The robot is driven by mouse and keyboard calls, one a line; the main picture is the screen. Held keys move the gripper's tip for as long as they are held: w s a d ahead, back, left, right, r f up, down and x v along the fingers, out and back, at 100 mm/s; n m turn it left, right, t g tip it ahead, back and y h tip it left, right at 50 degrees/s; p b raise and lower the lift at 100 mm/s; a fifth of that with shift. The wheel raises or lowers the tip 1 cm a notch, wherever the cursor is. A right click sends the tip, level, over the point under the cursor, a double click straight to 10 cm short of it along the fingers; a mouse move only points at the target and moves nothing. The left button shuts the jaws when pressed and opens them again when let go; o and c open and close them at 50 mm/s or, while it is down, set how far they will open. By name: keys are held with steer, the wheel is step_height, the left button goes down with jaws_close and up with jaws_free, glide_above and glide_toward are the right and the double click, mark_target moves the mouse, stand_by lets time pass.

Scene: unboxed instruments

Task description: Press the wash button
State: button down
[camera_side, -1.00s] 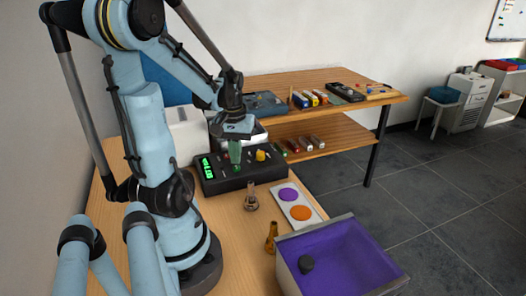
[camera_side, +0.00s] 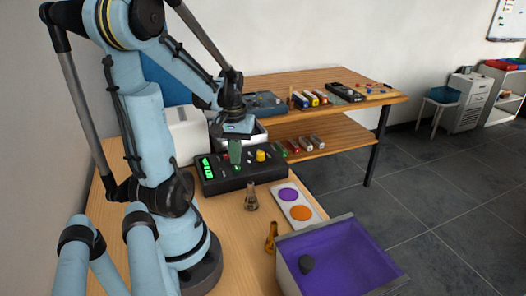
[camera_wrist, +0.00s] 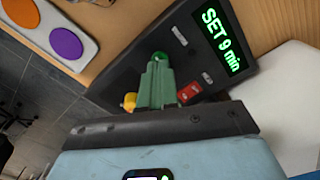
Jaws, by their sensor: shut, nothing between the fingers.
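A black control box (camera_side: 245,178) stands on the wooden table with a lit green display (camera_side: 207,168). In the wrist view the display (camera_wrist: 220,38) reads "SET 9 min". The box carries a green round button or knob (camera_wrist: 161,57), a red switch (camera_wrist: 190,92) and a yellow knob (camera_wrist: 128,102), which also shows in the side view (camera_side: 261,155). Small labels are unreadable, so I cannot tell which is the wash button. My gripper (camera_wrist: 157,66) points down at the box, shut and empty, its green fingertips right by the green knob; contact is unclear. It also shows in the side view (camera_side: 235,160).
A white plate (camera_side: 312,218) with a purple and an orange disc lies right of the box. A small flask (camera_side: 251,198), an amber bottle (camera_side: 271,238) and a purple-lined bin (camera_side: 345,255) stand nearer. A wooden shelf (camera_side: 300,80) with instruments stands behind.

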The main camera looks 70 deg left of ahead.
mark_target(237, 167)
steer(key=shift+f, duration=0.95)
stand_by(0.5)
steer(key=shift+r, duration=3.55)
steer(key=shift+w, duration=0.1)
steer(key=w+d+r+m+t, duration=0.1)
steer(key=w+d+m+t, duration=0.2)
steer(key=d, duration=0.8)
steer(key=w+d+r+m+t, duration=0.1)
steer(key=w+d+m+t, duration=0.3)
steer(key=w+d+m, duration=0.3)
steer(key=d+m, duration=0.2)
steer(key=d, duration=0.2)
steer(key=shift+w+d, duration=0.3)
steer(key=shift+w, duration=0.1)
